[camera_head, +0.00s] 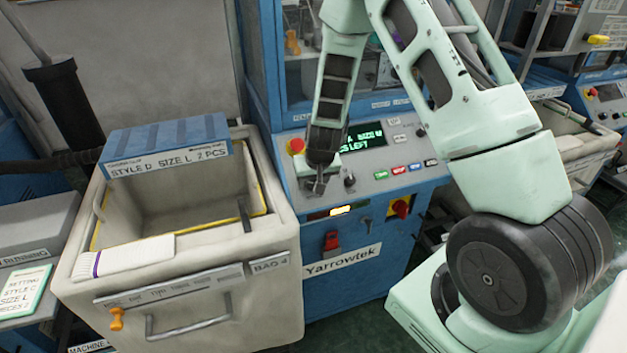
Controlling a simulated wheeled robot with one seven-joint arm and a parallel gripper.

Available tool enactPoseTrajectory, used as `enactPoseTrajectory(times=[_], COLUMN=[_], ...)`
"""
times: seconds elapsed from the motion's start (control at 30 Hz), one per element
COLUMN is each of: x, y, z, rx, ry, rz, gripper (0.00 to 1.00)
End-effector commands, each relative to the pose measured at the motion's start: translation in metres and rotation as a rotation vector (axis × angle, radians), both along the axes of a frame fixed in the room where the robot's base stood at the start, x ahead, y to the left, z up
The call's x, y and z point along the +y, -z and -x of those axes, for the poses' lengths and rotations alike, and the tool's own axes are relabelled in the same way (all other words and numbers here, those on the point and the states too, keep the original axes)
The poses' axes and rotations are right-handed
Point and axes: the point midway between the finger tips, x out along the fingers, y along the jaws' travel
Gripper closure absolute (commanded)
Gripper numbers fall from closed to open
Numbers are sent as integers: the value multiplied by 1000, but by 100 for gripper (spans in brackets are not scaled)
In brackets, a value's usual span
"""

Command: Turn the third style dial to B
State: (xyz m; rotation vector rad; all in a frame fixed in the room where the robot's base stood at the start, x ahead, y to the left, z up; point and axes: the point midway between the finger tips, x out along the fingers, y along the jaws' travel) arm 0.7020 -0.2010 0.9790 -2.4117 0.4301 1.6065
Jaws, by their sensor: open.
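My gripper (319,186) hangs from the arm over the left part of the control panel (384,176) on the blue Yarrowtek machine. It is open and no object shows in it. A small black knob (349,180) sticks up from the panel just right of the gripper, apart from it in the picture. Another dark knob (420,132) is at the panel's upper right, close to my arm. I cannot read which is the style dial or where either points. My forearm and gripper hide part of the panel and of the green-lettered display (367,136).
A red stop button (296,145) is left of the gripper. Coloured buttons (399,169) line the panel's front. A red-and-yellow switch (401,208) sits below. A pale bin (185,255) with a "STYLE D SIZE L" blue box (166,143) stands at left. Another machine (604,92) is at right.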

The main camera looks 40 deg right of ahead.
Motion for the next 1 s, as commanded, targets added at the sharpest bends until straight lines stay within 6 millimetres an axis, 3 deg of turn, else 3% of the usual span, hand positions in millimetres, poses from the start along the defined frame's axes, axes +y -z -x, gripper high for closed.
enactPoseTrajectory(times=[0.2, 0.37, 0.73, 1.0], x=[0, 0, -1, -3], y=[0, 0, 2, 5], z=[0, 0, 0, 0], rx=[0, 0, -8, -38], ry=[0, 0, 36, 169], rz=[0, 0, -27, -128], gripper=[49, 93, 93, 93])
